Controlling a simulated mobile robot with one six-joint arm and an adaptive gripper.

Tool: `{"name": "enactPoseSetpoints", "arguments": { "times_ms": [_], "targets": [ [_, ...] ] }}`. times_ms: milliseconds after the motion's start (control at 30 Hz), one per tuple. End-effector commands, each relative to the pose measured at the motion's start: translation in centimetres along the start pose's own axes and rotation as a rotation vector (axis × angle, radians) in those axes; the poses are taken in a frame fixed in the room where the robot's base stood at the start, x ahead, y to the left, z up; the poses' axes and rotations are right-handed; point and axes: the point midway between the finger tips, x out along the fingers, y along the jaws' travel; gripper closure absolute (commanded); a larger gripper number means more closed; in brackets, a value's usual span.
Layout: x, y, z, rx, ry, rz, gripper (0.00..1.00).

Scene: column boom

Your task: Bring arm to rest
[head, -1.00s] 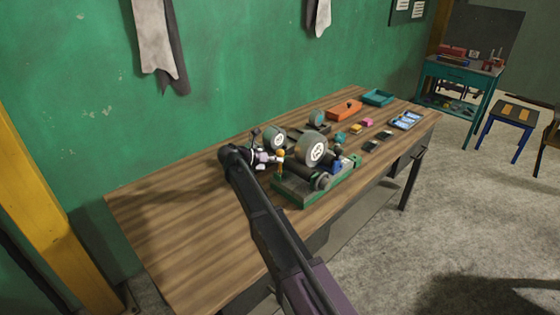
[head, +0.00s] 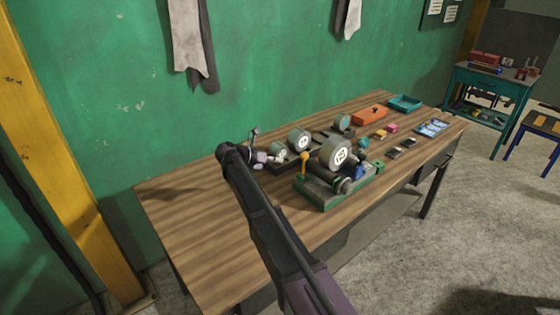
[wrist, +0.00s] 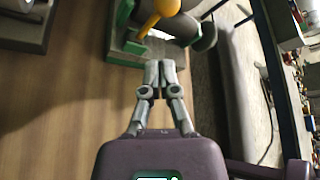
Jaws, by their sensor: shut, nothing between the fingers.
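My gripper shows in the wrist view (wrist: 160,66), its two grey fingers together and empty. It is over the wooden workbench (head: 190,220), beside the near green-based machine (head: 325,195). That machine has a round grey wheel (head: 336,153) and a yellow-orange knobbed lever (head: 304,160). In the wrist view the lever (wrist: 157,12) is just beyond the fingertips, with a visible gap. In the head view my dark arm reaches over the bench and bends at its far end; the fingers are small there and hard to make out.
More wheeled machines (head: 298,138) stand behind. An orange box (head: 370,115), a teal tray (head: 405,103) and a blue tray (head: 432,128) lie on the bench's far right. A green wall rises behind; a yellow post (head: 60,160) stands left. The bench's left part is clear.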

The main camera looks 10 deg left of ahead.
Motion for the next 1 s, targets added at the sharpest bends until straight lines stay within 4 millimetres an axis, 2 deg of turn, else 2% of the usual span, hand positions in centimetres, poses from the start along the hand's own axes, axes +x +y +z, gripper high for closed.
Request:
{"name": "enactPoseSetpoints", "arguments": {
  "times_ms": [267, 467, 667, 800, 1000],
  "targets": [
    [0.5, -0.3, -0.2, 0.015, 0.008, 0.001, 1.00],
    [2.9, -2.1, -1.7, 0.130, 0.070, 0.012, 1.00],
    [7.2, -5.6, -4.8, 0.382, 0.202, 0.015, 1.00],
    [10.3, -8.4, -7.6, 0.601, 0.318, -0.001, 1.00],
    [13.7, -12.3, -11.6, 0.918, 0.482, -0.059, 1.00]
  ]
}}
